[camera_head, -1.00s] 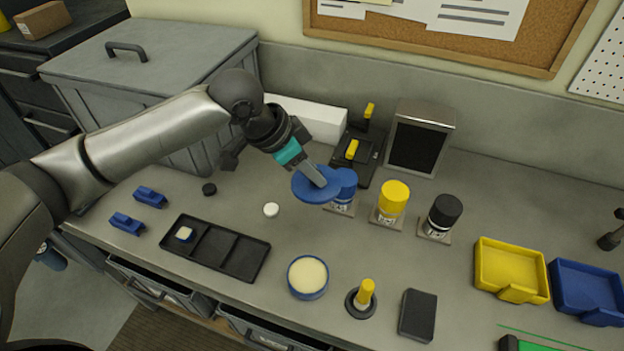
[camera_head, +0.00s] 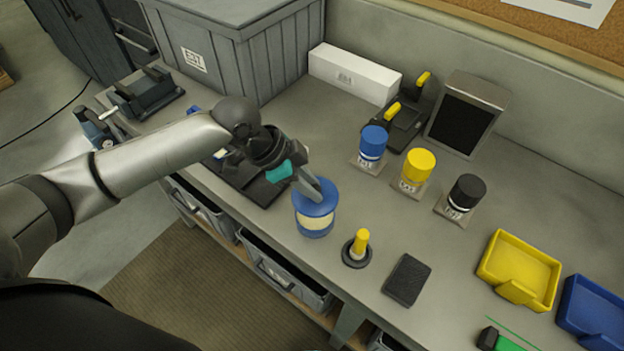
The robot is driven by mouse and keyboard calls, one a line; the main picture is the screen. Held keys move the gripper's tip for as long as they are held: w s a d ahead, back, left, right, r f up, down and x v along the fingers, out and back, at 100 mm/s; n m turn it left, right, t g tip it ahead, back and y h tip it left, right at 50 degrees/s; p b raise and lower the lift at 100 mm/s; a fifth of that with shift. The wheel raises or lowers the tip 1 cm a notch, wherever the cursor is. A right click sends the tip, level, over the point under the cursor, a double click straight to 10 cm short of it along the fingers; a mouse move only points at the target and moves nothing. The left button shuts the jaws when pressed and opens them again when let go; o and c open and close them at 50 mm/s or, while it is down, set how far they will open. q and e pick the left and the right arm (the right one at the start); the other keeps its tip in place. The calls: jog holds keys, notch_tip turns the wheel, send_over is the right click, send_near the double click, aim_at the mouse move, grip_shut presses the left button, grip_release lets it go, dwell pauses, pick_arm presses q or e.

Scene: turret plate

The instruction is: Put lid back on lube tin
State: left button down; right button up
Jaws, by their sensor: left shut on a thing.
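The lube tin (camera_head: 315,233) is a round blue tin with pale cream contents, standing near the bench's front edge. Its blue disc-shaped lid (camera_head: 303,203) is in my left gripper (camera_head: 314,189), which is shut on it. The lid hangs above the tin and hides the tin's far part. A strip of the cream contents shows between the lid and the near rim, so the lid is apart from the tin there. My right gripper is not in view.
A yellow-handled tool on a round black base (camera_head: 357,248) stands close right of the tin, and a dark block (camera_head: 407,280) lies beyond it. Blue, yellow and black capped bottles (camera_head: 418,170) stand behind. A black tray (camera_head: 257,188) lies left under my arm.

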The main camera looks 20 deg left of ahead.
aim_at(311, 202)
pick_arm(q)
jog(key=shift+f+b, duration=0.7)
jog(key=shift+f, duration=0.05)
notch_tip(311, 202, down, 2)
jog(key=b, duration=0.2)
jog(key=shift+b, duration=0.3)
jog(key=shift+f+b, duration=0.5)
jog(key=shift+f, duration=0.65)
jog(key=shift+p, duration=0.8)
jog(key=shift+f, duration=0.1)
dwell(0.4)
jog(key=shift+p, duration=0.6)
dwell(0.4)
